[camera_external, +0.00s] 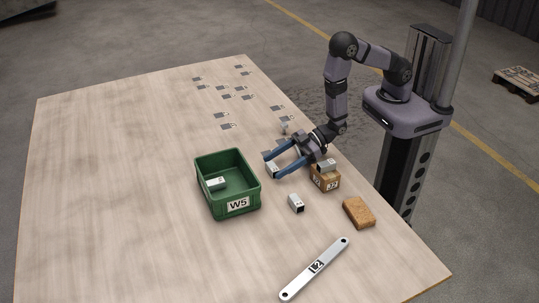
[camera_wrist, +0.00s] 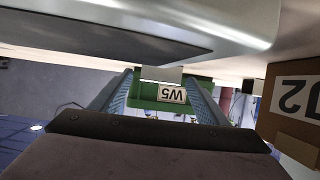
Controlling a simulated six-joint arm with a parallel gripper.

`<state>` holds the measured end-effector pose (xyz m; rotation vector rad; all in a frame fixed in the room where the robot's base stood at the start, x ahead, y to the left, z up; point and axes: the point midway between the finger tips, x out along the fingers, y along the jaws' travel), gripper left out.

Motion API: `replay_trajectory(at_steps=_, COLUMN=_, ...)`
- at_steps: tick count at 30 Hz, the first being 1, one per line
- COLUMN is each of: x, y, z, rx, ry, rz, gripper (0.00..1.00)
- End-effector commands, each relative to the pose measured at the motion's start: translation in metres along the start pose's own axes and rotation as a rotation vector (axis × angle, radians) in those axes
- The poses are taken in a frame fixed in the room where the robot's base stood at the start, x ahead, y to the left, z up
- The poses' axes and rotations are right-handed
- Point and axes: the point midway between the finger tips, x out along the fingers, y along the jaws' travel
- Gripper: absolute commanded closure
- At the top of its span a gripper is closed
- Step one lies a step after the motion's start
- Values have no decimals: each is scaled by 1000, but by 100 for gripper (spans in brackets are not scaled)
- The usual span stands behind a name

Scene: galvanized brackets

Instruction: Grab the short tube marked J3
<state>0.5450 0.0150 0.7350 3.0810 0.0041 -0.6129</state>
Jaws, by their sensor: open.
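Several short galvanized tubes are in view, and I cannot read J3 on any of them. One tube (camera_external: 273,170) lies between the fingertips of my gripper (camera_external: 271,167), right of the green bin. My gripper is low over the table, its blue fingers spread and pointing left toward the bin. In the wrist view a pale tube (camera_wrist: 161,74) shows between the fingers, in front of the bin; I cannot tell whether they touch it. Another tube (camera_external: 297,203) lies nearer the front, its dark open end showing. One tube (camera_external: 215,183) is inside the bin, and one (camera_external: 326,165) rests on a cardboard box.
The green bin (camera_external: 238,206) marked W5 stands left of my gripper. The labelled cardboard box (camera_external: 325,181) is close on the right. A brown block (camera_external: 359,212) and a flat bar marked L2 (camera_external: 315,268) lie in front. Flat grey pieces (camera_external: 226,88) lie behind. The table's left is clear.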

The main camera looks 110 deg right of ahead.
Motion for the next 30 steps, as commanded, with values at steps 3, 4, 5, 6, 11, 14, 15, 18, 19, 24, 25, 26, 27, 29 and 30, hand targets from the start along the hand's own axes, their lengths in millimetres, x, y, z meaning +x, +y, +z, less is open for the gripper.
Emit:
replay_trajectory(at_steps=3, x=2, y=0, z=0, rx=0, ry=0, rz=0, gripper=31)
replay_trajectory(at_steps=4, x=2, y=0, z=0, rx=0, ry=0, rz=0, gripper=31)
replay_trajectory(at_steps=5, x=2, y=0, z=0, rx=0, ry=0, rz=0, gripper=31)
replay_trajectory(at_steps=6, x=2, y=0, z=0, rx=0, ry=0, rz=0, gripper=31)
replay_trajectory(at_steps=11, x=2, y=0, z=0, rx=0, ry=0, rz=0, gripper=53)
replay_trajectory(at_steps=14, x=2, y=0, z=0, rx=0, ry=0, rz=0, gripper=77)
replay_trajectory(at_steps=15, x=2, y=0, z=0, rx=0, ry=0, rz=0, gripper=77)
replay_trajectory(at_steps=18, x=2, y=0, z=0, rx=0, ry=1, rz=0, gripper=77)
replay_trajectory(at_steps=19, x=2, y=0, z=0, rx=0, ry=1, rz=0, gripper=77)
replay_trajectory(at_steps=24, x=2, y=0, z=-1, rx=0, ry=1, rz=0, gripper=77)
replay_trajectory(at_steps=25, x=2, y=0, z=-2, rx=0, ry=1, rz=0, gripper=77)
replay_trajectory(at_steps=26, x=1, y=0, z=-2, rx=0, ry=1, rz=0, gripper=77)
replay_trajectory(at_steps=27, x=1, y=0, z=-4, rx=0, ry=2, rz=0, gripper=77)
replay_trajectory(at_steps=29, x=0, y=0, z=-6, rx=0, ry=3, rz=0, gripper=77)
replay_trajectory(at_steps=30, x=0, y=0, z=-8, rx=0, ry=3, rz=0, gripper=77)
